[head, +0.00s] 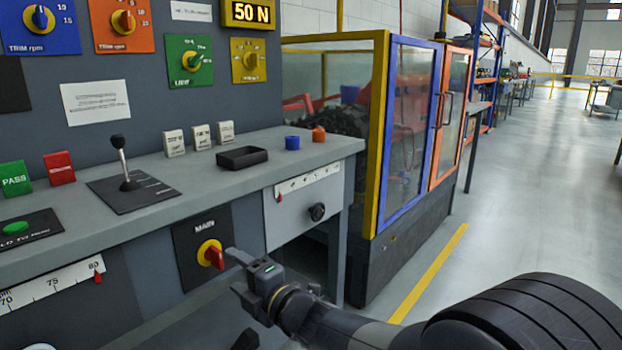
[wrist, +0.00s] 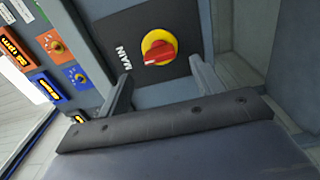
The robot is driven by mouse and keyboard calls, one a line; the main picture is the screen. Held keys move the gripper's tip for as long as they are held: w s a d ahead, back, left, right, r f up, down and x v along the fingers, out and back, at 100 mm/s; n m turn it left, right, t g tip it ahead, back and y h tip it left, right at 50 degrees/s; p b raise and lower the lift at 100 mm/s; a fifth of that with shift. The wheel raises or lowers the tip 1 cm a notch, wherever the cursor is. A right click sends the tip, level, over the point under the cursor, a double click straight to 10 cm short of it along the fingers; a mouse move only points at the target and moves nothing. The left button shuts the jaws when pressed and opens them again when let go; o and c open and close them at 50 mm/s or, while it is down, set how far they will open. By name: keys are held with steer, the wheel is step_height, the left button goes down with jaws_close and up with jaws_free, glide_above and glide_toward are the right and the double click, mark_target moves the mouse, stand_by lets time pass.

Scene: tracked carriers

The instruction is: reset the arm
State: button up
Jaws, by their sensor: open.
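My arm reaches in from the lower right in the head view, and my gripper (head: 241,275) is in front of the bench's lower front panel. It is just right of and below the MAIN switch (head: 211,254), a red rotary handle on a yellow disc. In the wrist view my gripper (wrist: 160,82) is open and empty, its two fingers apart. The MAIN switch (wrist: 158,47) shows beyond and between the fingers, with its red handle lying about sideways in that tilted picture. The fingers appear apart from the switch.
The grey bench (head: 230,180) carries a joystick lever (head: 125,165), a black tray (head: 242,157), and blue (head: 292,142) and orange (head: 319,133) caps. A glazed enclosure (head: 408,130) stands behind. Open floor lies right.

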mark_target(221, 261)
steer(key=b+x, duration=0.1)
steer(key=x, duration=0.3)
steer(key=shift+w+a+f, duration=0.15)
steer(key=shift+w+a, duration=0.1)
steer(key=shift+a, duration=0.05)
steer(key=shift+w+a, duration=0.25)
steer(key=m, duration=0.1)
steer(key=m+p, duration=0.1)
steer(key=m, duration=0.3)
steer(key=shift+s+d+r+p, duration=0.1)
steer(key=shift+r+p, duration=0.2)
steer(key=shift+p, duration=0.05)
steer(key=m+p, duration=1)
steer(key=shift+p, duration=0.4)
steer(key=m+p, duration=0.3)
steer(key=p, duration=0.1)
steer(key=shift+s+d+f, duration=0.15)
steer(key=shift+s+d, duration=0.25)
steer(key=shift+d, duration=0.1)
